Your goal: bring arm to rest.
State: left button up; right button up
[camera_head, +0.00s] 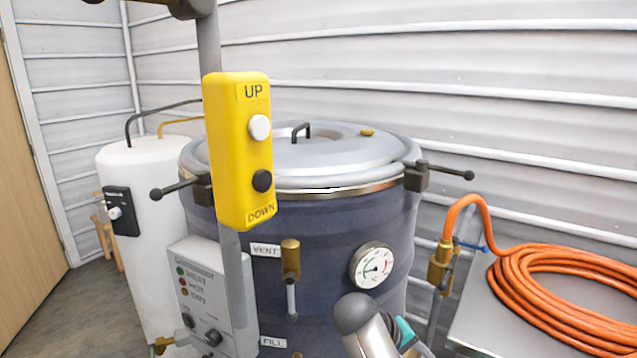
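A rounded grey and white arm link of mine with a teal band shows at the bottom, right of centre, in front of the blue vessel (330,232). I cannot tell which arm it belongs to. No fingers show on it, and neither my left nor my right gripper is in view. The link overlaps the lower front of the vessel in the picture, below the round gauge (372,265). I cannot tell whether it touches the vessel.
A yellow UP/DOWN pendant (238,140) hangs by a grey post before the vessel, whose metal lid (330,150) is on. A grey control box (200,285) and white tank (150,200) stand left. An orange hose (560,285) lies coiled on a metal table (482,318) at right.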

jog(key=s+f+y, duration=0.3)
jog(key=s+f, duration=0.4)
jog(key=s, duration=0.1)
jog(key=s+a+r+m+t+y, duration=0.15)
jog(key=s+y, duration=0.35)
jog(key=s, duration=1.5)
notch_tip(320, 180, down, 25)
jog(key=s+g+b, duration=0.2)
jog(key=b, duration=0.2)
pick_arm(q)
notch_tip(320, 180, down, 7)
jog(key=b, duration=0.3)
jog(key=shift+w+f, duration=0.2)
pick_arm(e)
jog(key=s+d+f+g, duration=0.1)
jog(key=s+d+f, duration=0.1)
jog(key=s+f, duration=1.3)
notch_tip(320, 180, down, 2)
jog(key=shift+s+f+h, duration=0.25)
jog(key=shift+h, duration=0.05)
